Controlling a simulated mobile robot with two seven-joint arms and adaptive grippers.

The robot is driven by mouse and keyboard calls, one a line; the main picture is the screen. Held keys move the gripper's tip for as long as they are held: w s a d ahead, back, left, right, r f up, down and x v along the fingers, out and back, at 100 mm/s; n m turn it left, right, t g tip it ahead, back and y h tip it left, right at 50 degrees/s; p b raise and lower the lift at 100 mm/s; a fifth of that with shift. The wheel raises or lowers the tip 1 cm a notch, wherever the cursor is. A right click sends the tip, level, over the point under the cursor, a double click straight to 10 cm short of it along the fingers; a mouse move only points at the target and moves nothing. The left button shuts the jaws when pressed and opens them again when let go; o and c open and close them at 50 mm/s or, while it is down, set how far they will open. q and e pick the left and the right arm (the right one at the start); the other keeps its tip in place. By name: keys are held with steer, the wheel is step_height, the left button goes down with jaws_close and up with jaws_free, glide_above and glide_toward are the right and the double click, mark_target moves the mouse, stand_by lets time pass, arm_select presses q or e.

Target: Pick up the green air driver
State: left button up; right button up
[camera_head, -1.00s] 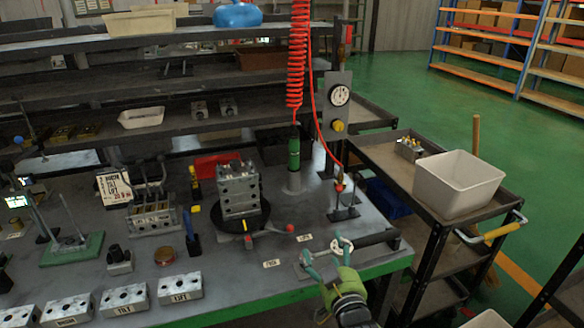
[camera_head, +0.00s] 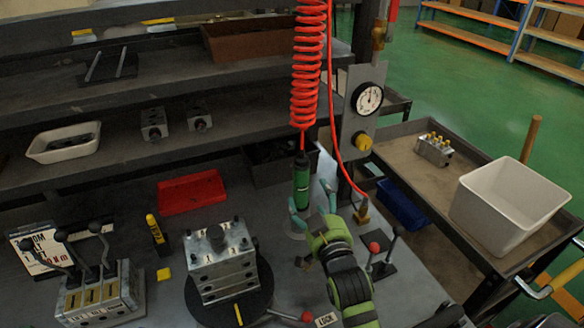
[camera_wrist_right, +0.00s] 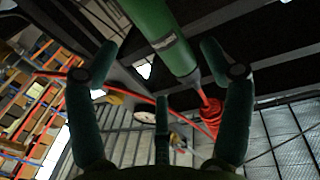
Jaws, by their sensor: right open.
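The green air driver (camera_head: 301,182) hangs upright below a red coiled hose (camera_head: 308,70), above the back of the bench. My right gripper (camera_head: 313,208) is open, with its fingertips close to the driver's lower part. In the right wrist view the driver (camera_wrist_right: 158,32) slants across the top, beyond and partly between the spread fingers (camera_wrist_right: 158,62). The fingers do not close on it; I cannot tell whether one touches it. My left gripper is out of view.
A valve block (camera_head: 218,262) sits on a black round turntable left of my right arm. A gauge panel (camera_head: 362,110) stands right of the driver. A red tray (camera_head: 191,192) lies behind the block. A white bin (camera_head: 508,203) stands on the cart at right.

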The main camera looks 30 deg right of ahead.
mark_target(306, 184)
steer(key=shift+w, duration=0.35)
steer(key=shift+w+d+r, duration=0.1)
steer(key=shift+w+r, duration=0.1)
steer(key=shift+r, duration=0.05)
steer(key=shift+r+p+x, duration=0.2)
steer(key=shift+p+x, duration=0.5)
steer(key=shift+x, duration=0.35)
steer(key=x, duration=0.2)
steer(key=shift+w+f+p, duration=0.1)
steer(key=shift+w+p, duration=0.2)
steer(key=shift+w, duration=0.4)
steer(key=shift+d, duration=0.1)
steer(key=shift+f, duration=0.1)
jaws_close()
steer(key=shift+w+r, duration=0.1)
steer(key=shift+r, duration=0.15)
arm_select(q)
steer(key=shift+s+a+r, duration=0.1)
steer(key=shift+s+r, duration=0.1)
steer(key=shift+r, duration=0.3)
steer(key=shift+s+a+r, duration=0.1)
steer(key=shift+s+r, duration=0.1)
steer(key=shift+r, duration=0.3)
